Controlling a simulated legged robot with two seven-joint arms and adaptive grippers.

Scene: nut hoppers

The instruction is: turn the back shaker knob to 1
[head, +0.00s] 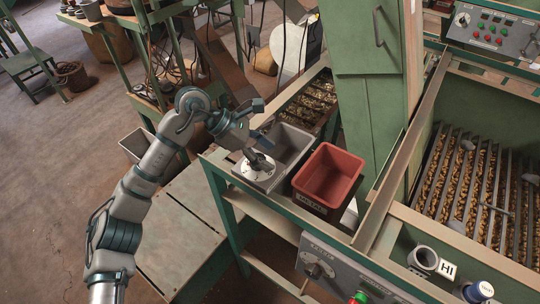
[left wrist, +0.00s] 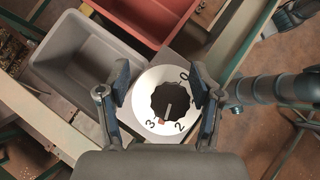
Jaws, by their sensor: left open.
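The back shaker knob is a black fluted knob (left wrist: 170,100) on a white round dial (left wrist: 143,87) in the left wrist view. The digits 0, 2 and 3 show; the 1 is not visible, the right finger covering that side. A white line and an orange mark on the knob point between 3 and 2. In the head view the white dial (head: 253,172) sits beside the grey bin, partly hidden by my gripper. My left gripper (head: 262,153) is open right over it. In the left wrist view its fingers (left wrist: 160,72) stand either side of the knob, contact unclear. My right gripper is not in view.
A grey bin (head: 283,140) and a red bin (head: 330,174) stand next to the dial. A green column (head: 372,110) rises behind. A front panel (head: 340,268) carries another black knob (head: 318,270). A nut hopper (head: 408,213) and a "HI" cup (head: 424,258) are at right.

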